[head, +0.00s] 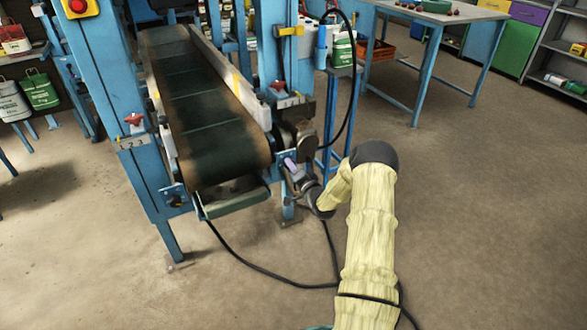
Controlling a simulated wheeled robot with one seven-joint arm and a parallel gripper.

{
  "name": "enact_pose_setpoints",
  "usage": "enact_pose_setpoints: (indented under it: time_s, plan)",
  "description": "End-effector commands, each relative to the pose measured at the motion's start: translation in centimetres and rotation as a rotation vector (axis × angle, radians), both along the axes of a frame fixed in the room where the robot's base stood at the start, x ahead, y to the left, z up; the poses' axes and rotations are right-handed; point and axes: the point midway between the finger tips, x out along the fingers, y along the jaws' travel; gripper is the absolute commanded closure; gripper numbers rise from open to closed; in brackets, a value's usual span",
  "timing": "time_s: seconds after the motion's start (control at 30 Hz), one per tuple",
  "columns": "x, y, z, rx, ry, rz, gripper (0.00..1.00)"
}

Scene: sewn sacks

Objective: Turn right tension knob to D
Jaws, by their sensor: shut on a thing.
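The belt conveyor (207,110) stands in its blue frame at the left centre, its near end toward me. My arm in its pale yellow cover reaches up from the bottom. My gripper (291,168) is at the right side of the conveyor's near end. It is shut on what appears to be the right tension knob, by the blue bracket there. The knob is mostly hidden by the gripper, and its letters and pointer cannot be read. A matching blue plate with a dark knob (175,201) shows at the left side.
Red handles (133,119) sit on both frame posts, the left above a numbered label. A green tray (235,203) hangs under the belt end. Black cables (270,272) lie on the floor. A grey-topped table (440,14) stands behind. The right floor is clear.

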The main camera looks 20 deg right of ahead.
Motion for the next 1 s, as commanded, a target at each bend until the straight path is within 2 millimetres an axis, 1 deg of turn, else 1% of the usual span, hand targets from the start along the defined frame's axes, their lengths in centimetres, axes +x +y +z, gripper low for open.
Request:
enact_pose_setpoints:
  time_s: [0.33,0.37,0.4,0.43,0.47,0.8,0.87,1.0]
  plan:
    - [-0.1,0.0,-0.2,0.006,0.004,0.0,0.87]
    - [-0.1,0.0,-0.2,0.006,0.004,0.0,0.59]
    - [-0.1,0.0,-0.2,0.006,0.004,0.0,0.51]
    - [-0.1,0.0,-0.2,0.005,0.004,0.0,0.45]
    - [-0.1,0.0,-0.2,0.005,0.002,0.0,0.43]
    - [-0.3,-0.1,0.0,0.003,0.001,0.0,0.43]
    - [-0.6,-0.1,0.0,0.004,0.001,-0.001,0.43]
    - [-2.2,-0.2,0.0,0.004,0.003,-0.001,0.43]
